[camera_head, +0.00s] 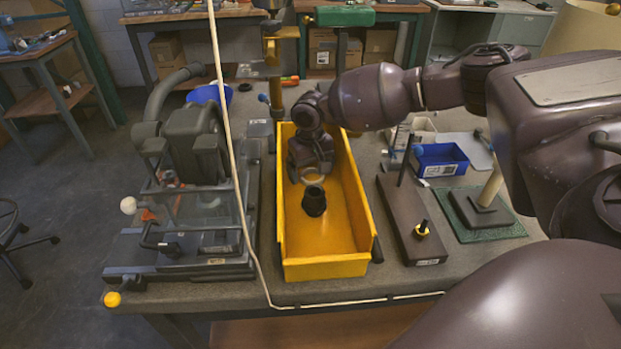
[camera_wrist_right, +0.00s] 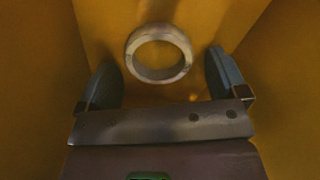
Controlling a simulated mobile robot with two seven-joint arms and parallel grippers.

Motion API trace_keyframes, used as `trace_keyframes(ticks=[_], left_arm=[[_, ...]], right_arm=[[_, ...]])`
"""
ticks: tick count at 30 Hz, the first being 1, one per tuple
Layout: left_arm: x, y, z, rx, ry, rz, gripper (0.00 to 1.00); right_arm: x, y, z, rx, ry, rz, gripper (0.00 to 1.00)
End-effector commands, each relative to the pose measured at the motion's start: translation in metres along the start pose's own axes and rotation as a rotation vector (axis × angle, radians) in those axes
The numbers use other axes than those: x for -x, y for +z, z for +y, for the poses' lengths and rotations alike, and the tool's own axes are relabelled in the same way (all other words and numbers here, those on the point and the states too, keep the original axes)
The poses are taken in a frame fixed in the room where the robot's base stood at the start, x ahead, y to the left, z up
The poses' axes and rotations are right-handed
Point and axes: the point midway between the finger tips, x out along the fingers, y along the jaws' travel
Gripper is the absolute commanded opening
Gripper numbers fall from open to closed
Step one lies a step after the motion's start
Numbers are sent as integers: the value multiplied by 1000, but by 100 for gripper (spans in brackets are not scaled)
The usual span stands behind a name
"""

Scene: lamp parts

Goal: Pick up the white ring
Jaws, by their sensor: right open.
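The white ring (camera_wrist_right: 131,50) lies in the yellow bin, in front of my right gripper in the right wrist view. Its pale rim also shows in the head view (camera_head: 314,180), just below the gripper. My right gripper (camera_wrist_right: 164,72) is open, with one finger on each side of the ring and gaps between fingers and ring. In the head view, my right gripper (camera_head: 311,172) reaches down inside the yellow bin (camera_head: 325,268). A black cylindrical part (camera_head: 314,201) stands in the bin in front of the ring. My left gripper does not show.
The bin walls rise close around my right gripper. A dark lamp base (camera_head: 408,225) stands right of the bin, with a blue tray (camera_head: 440,160) behind it. A grey machine (camera_head: 190,190) stands to the left. A pale cable (camera_head: 236,170) hangs in front of it.

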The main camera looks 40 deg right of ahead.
Motion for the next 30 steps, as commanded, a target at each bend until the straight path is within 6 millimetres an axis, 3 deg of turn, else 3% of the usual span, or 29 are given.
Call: trace_keyframes(ticks=[9, 19, 26, 30], left_arm=[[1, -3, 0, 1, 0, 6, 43], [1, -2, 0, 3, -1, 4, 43], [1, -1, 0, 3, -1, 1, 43], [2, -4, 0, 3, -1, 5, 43]], right_arm=[[-3, 0, 0, 0, 0, 2, 90], [-3, 0, 0, 0, 0, 1, 39], [-2, 0, 0, 0, 0, 2, 38], [9, -1, 0, 0, -2, 5, 38]])
